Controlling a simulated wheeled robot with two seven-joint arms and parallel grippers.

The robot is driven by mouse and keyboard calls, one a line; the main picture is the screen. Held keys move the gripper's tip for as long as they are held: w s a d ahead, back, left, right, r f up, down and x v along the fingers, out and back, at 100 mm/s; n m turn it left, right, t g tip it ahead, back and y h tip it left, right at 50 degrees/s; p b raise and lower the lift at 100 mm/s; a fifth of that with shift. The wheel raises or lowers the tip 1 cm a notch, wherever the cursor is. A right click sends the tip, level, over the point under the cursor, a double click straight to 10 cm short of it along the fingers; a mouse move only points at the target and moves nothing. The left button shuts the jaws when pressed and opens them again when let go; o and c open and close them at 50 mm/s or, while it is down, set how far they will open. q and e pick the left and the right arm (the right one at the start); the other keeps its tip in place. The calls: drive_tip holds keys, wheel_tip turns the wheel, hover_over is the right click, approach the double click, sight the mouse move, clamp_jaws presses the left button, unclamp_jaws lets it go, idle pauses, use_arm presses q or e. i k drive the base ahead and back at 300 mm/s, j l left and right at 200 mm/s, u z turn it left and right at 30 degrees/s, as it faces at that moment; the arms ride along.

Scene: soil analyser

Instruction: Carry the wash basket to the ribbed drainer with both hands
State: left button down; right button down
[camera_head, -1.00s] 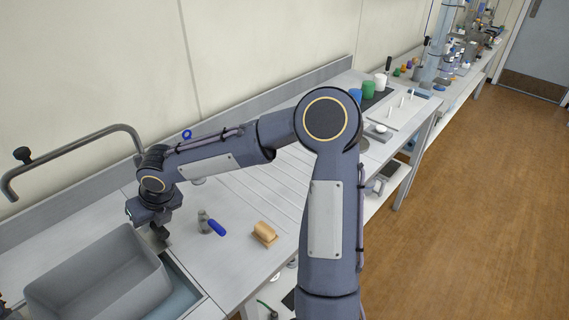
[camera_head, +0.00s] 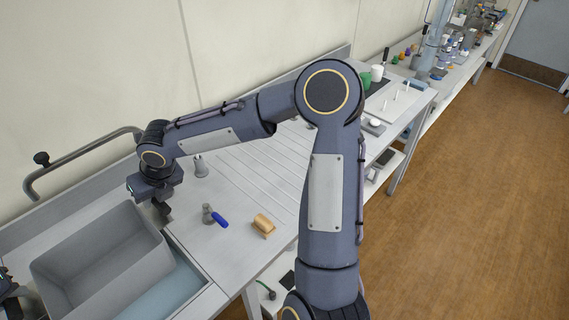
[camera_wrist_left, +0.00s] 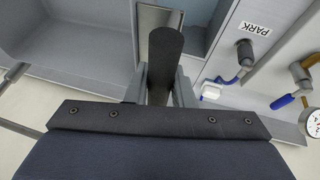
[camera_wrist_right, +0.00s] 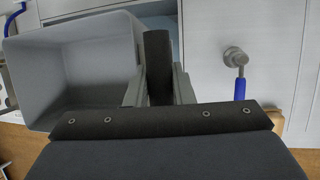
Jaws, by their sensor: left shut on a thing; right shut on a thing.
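The grey wash basket (camera_head: 104,262) is an open rectangular tub over the blue-grey sink (camera_head: 192,284) at lower left in the head view. I cannot tell how high its base is. My right gripper (camera_head: 160,208) is at its far right corner. In the right wrist view, my right gripper (camera_wrist_right: 158,88) is shut on a dark bar beside the basket (camera_wrist_right: 75,65). My left gripper (camera_head: 10,290) is cut off at the left edge of the head view. In the left wrist view, my left gripper (camera_wrist_left: 161,85) is shut on a similar dark bar. The ribbed drainer (camera_head: 262,168) lies right of the sink, partly behind my right arm.
A metal fitting with a blue handle (camera_head: 214,216), a wooden brush-like block (camera_head: 263,224) and a small grey fitting (camera_head: 200,166) stand on the worktop near the drainer. A grey faucet pipe (camera_head: 85,153) arches behind the sink. The ribbed area looks clear.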

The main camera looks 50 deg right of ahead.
sight(286, 166)
drive_tip(key=k+l, duration=0.7)
drive_tip(key=l, duration=0.9)
drive_tip(key=k+l, duration=0.15)
drive_tip(key=l, duration=0.35)
drive_tip(key=k+l, duration=0.1)
drive_tip(key=l, duration=0.4)
drive_tip(key=k+l, duration=0.1)
drive_tip(key=l, duration=0.25)
drive_tip(key=k+l, duration=0.15)
drive_tip(key=l, duration=0.15)
drive_tip(key=k+l, duration=0.1)
drive_tip(key=l, duration=0.25)
drive_tip(key=k+l, duration=0.1)
drive_tip(key=l, duration=0.25)
